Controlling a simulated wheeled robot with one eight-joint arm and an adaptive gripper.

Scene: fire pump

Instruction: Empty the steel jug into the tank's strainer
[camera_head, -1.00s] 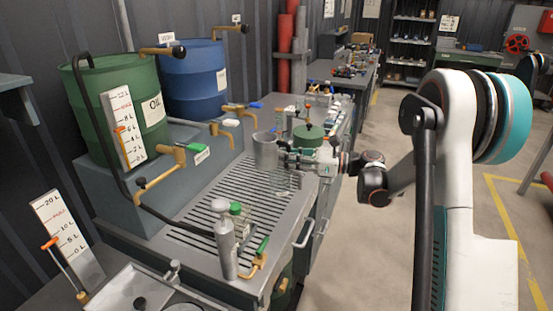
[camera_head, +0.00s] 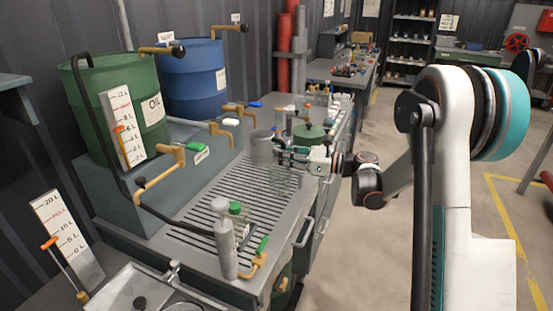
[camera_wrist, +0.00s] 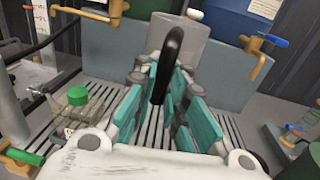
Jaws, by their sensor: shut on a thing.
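The steel jug (camera_head: 262,148) is a grey cylinder over the back right of the slatted bench, apparently upright. In the wrist view the jug (camera_wrist: 185,48) stands ahead of the fingers with its black handle (camera_wrist: 172,58) toward me. My gripper (camera_head: 287,155) has its teal-padded fingers on both sides of that handle; in the wrist view the gripper (camera_wrist: 168,88) is shut on it. I cannot tell whether the jug's base touches the bench. Its contents are hidden. A dark green rounded vessel (camera_head: 310,134) is just behind my gripper; I cannot make out a strainer on it.
A green OIL drum (camera_head: 125,105) and a blue drum (camera_head: 195,80) stand on a grey plinth at the left, with brass taps jutting out. Open floor lies to the right.

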